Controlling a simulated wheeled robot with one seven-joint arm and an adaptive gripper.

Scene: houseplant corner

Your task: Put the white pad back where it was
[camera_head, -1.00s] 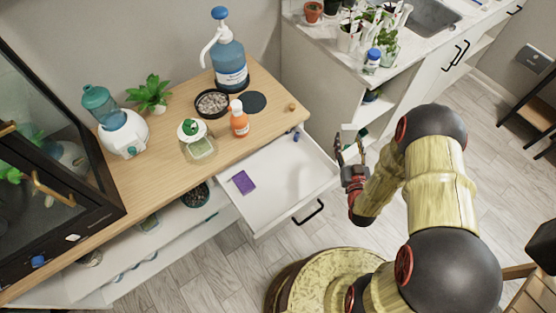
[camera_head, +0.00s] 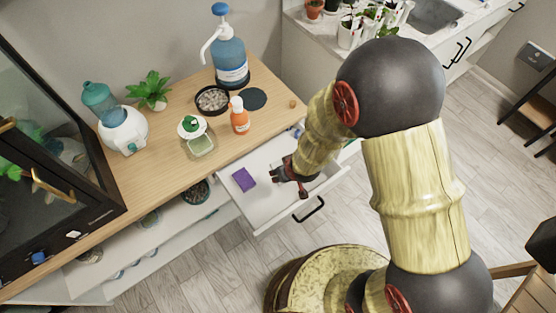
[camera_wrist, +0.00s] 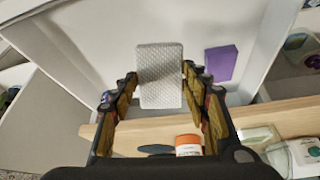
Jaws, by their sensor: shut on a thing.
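The white pad (camera_wrist: 160,75), a pale textured block, sits between the fingers of my gripper (camera_wrist: 160,82) in the wrist view. My gripper is shut on it. In the head view my gripper (camera_head: 290,174) is over the right part of the open white drawer (camera_head: 266,213). The pad cannot be made out there, and my arm covers part of the drawer. A purple pad (camera_head: 244,180) lies in the drawer to the left of my gripper; it also shows in the wrist view (camera_wrist: 221,63). I cannot tell whether the white pad touches the drawer floor.
The wooden countertop (camera_head: 165,165) overhangs the drawer's back. An orange bottle (camera_head: 239,117), a glass jar (camera_head: 197,139) and a bowl of pebbles (camera_head: 212,101) stand on it. The drawer's black handle (camera_head: 310,211) faces the floor side.

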